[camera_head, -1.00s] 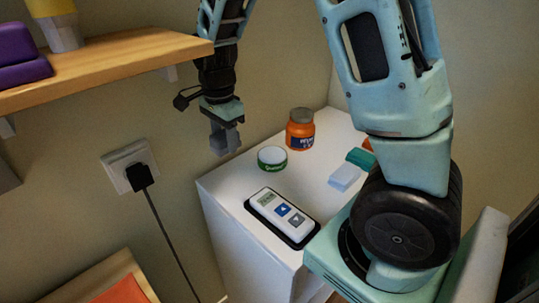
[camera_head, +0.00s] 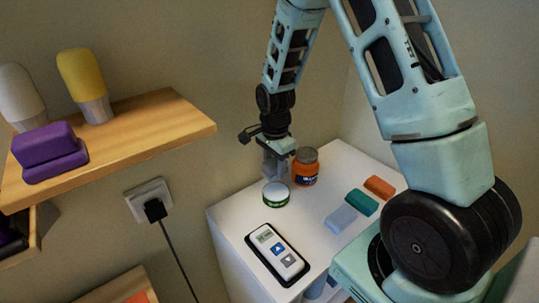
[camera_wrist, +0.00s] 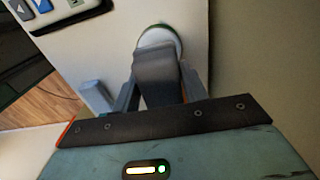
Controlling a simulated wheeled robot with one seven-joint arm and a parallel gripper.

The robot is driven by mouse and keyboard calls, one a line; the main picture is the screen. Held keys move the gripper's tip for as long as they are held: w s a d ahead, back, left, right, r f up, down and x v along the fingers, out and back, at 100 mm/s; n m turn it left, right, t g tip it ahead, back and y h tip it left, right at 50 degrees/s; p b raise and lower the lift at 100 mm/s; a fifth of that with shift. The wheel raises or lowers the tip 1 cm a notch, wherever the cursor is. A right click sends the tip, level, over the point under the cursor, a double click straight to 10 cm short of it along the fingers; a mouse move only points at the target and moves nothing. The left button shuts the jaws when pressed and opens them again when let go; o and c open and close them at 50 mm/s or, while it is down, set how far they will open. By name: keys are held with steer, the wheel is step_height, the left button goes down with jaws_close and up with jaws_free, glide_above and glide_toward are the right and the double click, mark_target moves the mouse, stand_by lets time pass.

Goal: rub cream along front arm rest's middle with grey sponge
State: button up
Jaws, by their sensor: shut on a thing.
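My gripper (camera_head: 272,150) is shut on a grey sponge (camera_wrist: 158,68), which hangs below the fingers. In the head view the sponge (camera_head: 276,166) is just above or at the cream tin (camera_head: 276,197), a round white tin with a green label on the white cabinet. In the wrist view the sponge's end overlaps the tin (camera_wrist: 163,34); I cannot tell whether they touch. I cannot make out the front arm rest for sure in these frames.
On the cabinet (camera_head: 235,221) are an orange jar (camera_head: 305,168) close by the tin, a white remote (camera_head: 278,252) on a black tray, and light blue (camera_head: 341,218), teal (camera_head: 361,202) and orange (camera_head: 380,187) blocks. A wooden shelf (camera_head: 150,130) stands out at left, above a plugged socket (camera_head: 150,198).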

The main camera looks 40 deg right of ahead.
mark_target(276, 190)
steer(key=shift+s+d, duration=0.15)
steer(key=shift+d, duration=0.15)
steer(key=shift+f+b, duration=2.4)
steer(key=shift+f, duration=0.65)
steer(key=shift+f, duration=0.5)
step_height(276, 190, up, 7)
steer(key=p, duration=0.5)
stand_by(0.7)
